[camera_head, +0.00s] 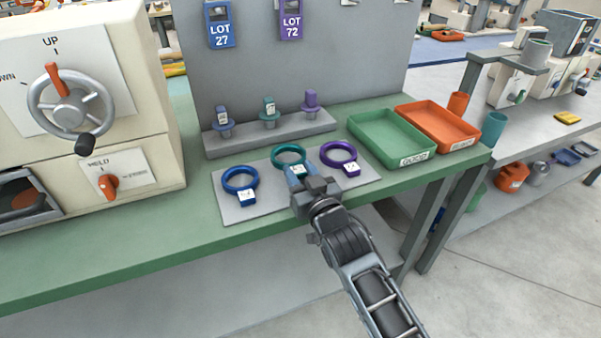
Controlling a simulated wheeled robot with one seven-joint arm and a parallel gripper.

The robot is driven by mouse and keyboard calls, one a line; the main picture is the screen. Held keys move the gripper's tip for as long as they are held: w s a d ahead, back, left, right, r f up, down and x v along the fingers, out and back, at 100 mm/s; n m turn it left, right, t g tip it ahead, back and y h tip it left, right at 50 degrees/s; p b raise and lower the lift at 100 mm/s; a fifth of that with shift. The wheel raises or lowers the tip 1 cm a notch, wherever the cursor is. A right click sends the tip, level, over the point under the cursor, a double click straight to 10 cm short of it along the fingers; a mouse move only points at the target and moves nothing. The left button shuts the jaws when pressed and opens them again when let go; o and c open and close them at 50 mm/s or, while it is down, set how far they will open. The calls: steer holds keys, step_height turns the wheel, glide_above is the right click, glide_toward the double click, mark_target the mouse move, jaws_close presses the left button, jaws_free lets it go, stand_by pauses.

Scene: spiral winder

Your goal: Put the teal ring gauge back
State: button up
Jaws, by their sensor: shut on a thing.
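The teal ring gauge (288,150) is at the middle of a light grey board (222,212) on the green bench, between a blue ring gauge (240,180) and a purple ring gauge (339,155). My gripper (300,181) is shut on the teal ring gauge at its near, tagged side. The fingers hide part of the tag and handle. I cannot tell whether the ring touches the board or hovers just above it.
Behind the board, blue, teal and purple plugs (311,101) stand on a grey stepped block (250,140). A green tray (390,137) and an orange tray (437,127) are at right. A machine with a handwheel (72,108) stands at left. The bench front (130,255) is clear.

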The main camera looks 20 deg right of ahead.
steer(key=shift+f+b, duration=0.45)
steer(key=shift+b, duration=0.05)
steer(key=shift+f, duration=0.15)
steer(key=o, duration=1.2)
steer(key=shift+r+p, duration=0.55)
steer(key=shift+r, duration=0.1)
steer(key=s+b, duration=0.1)
steer(key=s, duration=1.1)
steer(key=shift+s, duration=0.1)
